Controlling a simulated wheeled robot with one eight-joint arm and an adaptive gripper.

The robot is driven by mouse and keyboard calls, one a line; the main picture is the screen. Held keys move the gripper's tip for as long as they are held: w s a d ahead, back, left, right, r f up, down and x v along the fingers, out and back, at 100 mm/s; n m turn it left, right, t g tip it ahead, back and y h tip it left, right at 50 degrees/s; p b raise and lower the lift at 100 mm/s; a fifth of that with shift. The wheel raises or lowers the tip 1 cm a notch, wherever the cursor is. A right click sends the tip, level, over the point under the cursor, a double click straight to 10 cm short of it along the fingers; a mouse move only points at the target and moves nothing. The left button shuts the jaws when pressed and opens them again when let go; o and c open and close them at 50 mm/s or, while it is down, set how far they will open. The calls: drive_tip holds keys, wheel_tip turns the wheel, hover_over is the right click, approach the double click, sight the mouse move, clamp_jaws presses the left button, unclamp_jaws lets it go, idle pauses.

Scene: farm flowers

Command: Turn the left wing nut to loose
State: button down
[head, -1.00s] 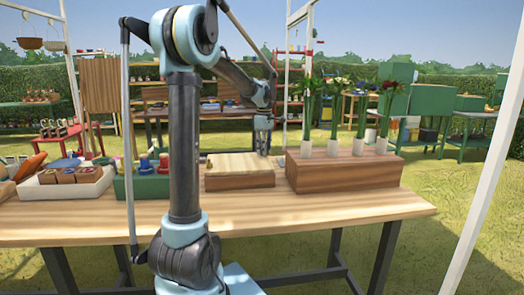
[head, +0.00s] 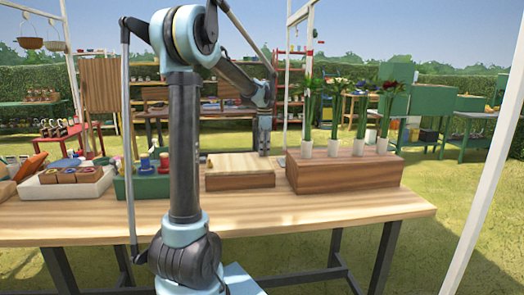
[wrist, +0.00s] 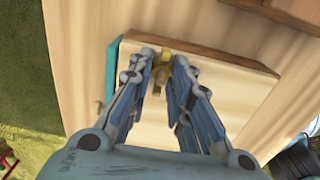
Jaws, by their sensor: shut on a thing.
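A wooden press (head: 240,180) with a pale top board stands on the table, left of the long brown wooden block. In the wrist view its pale board (wrist: 240,100) lies below my gripper. My gripper (wrist: 163,62) points down at one edge of the board, with its fingers on either side of a small yellow, brass-like wing nut (wrist: 160,75). It is shut on this nut, which is partly hidden by the fingers. In the head view my gripper (head: 263,150) is at the back right of the press.
The long brown block (head: 345,175) with several white flower vases stands close on the right. The table front (head: 300,213) is clear.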

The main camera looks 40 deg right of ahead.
drive_tip(key=shift+w+d, duration=0.1)
drive_tip(key=shift+d, duration=0.1)
idle(0.3)
drive_tip(key=c, duration=1.5)
unclamp_jaws()
drive_tip(key=shift+o, duration=0.2)
drive_tip(key=shift+r, duration=0.1)
drive_tip(key=shift+r, duration=0.25)
wheel_tip(320, 180, up, 11)
wheel_tip(320, 180, down, 12)
drive_tip(key=shift+a+r, duration=0.1)
